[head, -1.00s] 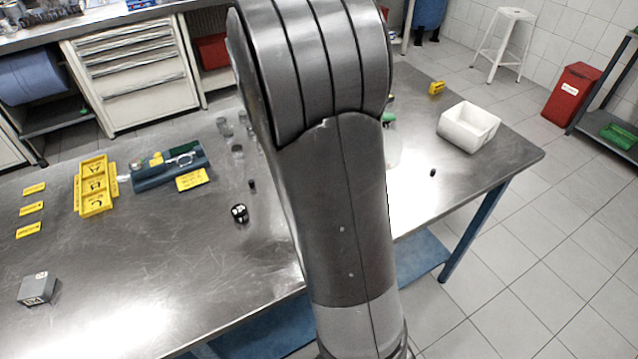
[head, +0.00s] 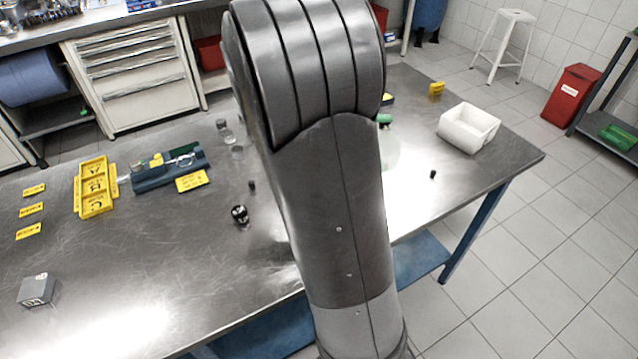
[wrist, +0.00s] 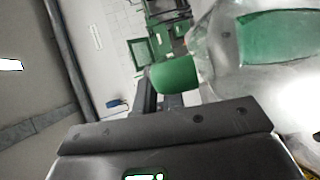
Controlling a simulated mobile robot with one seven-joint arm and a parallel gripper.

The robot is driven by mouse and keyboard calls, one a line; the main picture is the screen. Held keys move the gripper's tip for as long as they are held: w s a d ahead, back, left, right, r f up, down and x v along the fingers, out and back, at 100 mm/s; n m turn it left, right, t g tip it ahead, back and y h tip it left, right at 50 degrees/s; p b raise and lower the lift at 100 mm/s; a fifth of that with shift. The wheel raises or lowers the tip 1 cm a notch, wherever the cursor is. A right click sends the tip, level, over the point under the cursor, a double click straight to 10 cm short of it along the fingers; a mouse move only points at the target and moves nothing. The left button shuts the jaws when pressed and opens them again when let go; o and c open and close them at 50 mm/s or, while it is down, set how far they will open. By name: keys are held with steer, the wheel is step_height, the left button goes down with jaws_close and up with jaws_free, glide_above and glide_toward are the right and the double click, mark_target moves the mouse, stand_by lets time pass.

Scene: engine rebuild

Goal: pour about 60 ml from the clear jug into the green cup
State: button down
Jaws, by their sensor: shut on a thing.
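The clear jug (wrist: 213,50) fills the upper right of the wrist view, with a green patch (wrist: 275,40) showing through its wall. I cannot tell whether this patch is liquid or the green cup behind. A green cylindrical piece (wrist: 175,75) sits against the jug's side, at my gripper's dark fingers. My gripper (wrist: 168,94) is shut on the jug, apparently at this piece. In the head view my arm hides the gripper and most of the jug. A small green thing (head: 384,119) and a clear shape (head: 389,150) show beside the arm. The green cup cannot be identified for certain.
A white bin (head: 468,128) stands at the table's right. Small glass vessels (head: 226,133), a black-and-white piece (head: 239,214), a yellow tray (head: 94,188) and a blue holder (head: 168,172) lie left of my arm. The front left of the metal table is mostly clear.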

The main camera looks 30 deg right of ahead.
mark_target(385, 131)
steer(key=shift+a+b, duration=0.3)
steer(key=shift+b, duration=0.05)
stand_by(0.4)
steer(key=shift+d, duration=0.15)
steer(key=shift+s+d+r+y, duration=0.1)
steer(key=shift+s+d+y, duration=0.1)
steer(key=shift+d, duration=0.45)
steer(key=shift+s+d+r+y, duration=0.1)
steer(key=shift+d+y, duration=0.1)
steer(key=shift+d, duration=0.4)
steer(key=d, duration=0.1)
steer(key=d+f+y, duration=0.1)
steer(key=d+t+y, duration=0.1)
steer(key=shift+s+d+f+n, duration=0.2)
steer(key=shift+d+f+n, duration=0.1)
steer(key=shift+n, duration=0.1)
steer(key=shift+d+r+y, duration=0.3)
steer(key=shift+y, duration=0.2)
